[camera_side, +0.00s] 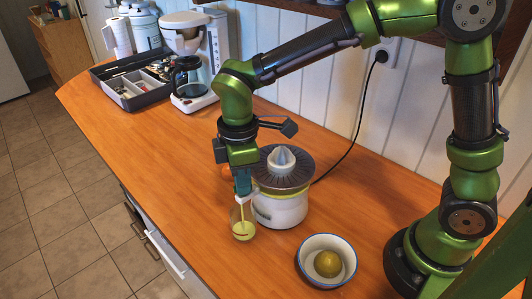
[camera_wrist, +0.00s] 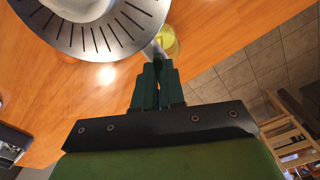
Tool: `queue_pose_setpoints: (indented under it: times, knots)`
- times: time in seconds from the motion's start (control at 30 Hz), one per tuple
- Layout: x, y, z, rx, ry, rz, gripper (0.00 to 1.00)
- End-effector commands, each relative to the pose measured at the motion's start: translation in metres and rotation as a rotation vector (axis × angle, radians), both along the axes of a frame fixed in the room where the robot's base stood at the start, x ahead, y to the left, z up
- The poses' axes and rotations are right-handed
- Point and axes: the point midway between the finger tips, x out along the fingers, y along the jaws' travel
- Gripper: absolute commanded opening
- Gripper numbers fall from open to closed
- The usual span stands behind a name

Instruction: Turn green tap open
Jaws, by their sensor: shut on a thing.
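The white citrus juicer (camera_side: 285,208) stands on the counter with a ribbed grey top and a yellow-green band. It also shows in the wrist view (camera_wrist: 120,30). My gripper (camera_side: 243,193) points down at the juicer's front left side, at the pale spout (camera_side: 246,200). In the wrist view my gripper (camera_wrist: 157,64) has its dark green fingers close together at the spout's end (camera_wrist: 151,48). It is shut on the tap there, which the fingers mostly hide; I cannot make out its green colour. A clear glass (camera_side: 236,216) with yellow-green liquid stands just below the fingers.
A white bowl with a blue rim (camera_side: 304,262) holds a yellow-green fruit (camera_side: 327,263) right of the juicer. A coffee maker (camera_side: 218,48) and a dark utensil tray (camera_side: 144,100) stand at the back. The counter's front edge lies close to the glass. The counter's middle is clear.

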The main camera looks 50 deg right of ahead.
Motion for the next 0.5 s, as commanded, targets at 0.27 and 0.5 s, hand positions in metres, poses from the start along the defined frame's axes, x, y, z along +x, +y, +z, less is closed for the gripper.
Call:
queue_pose_setpoints:
  times: [0.27, 0.5]
  knots:
    - [0.0004, -0.0001, 0.0008, 0.000, -0.002, 0.233, 0.00]
    - [0.0005, -0.0002, 0.0008, 0.000, -0.002, 0.372, 0.00]
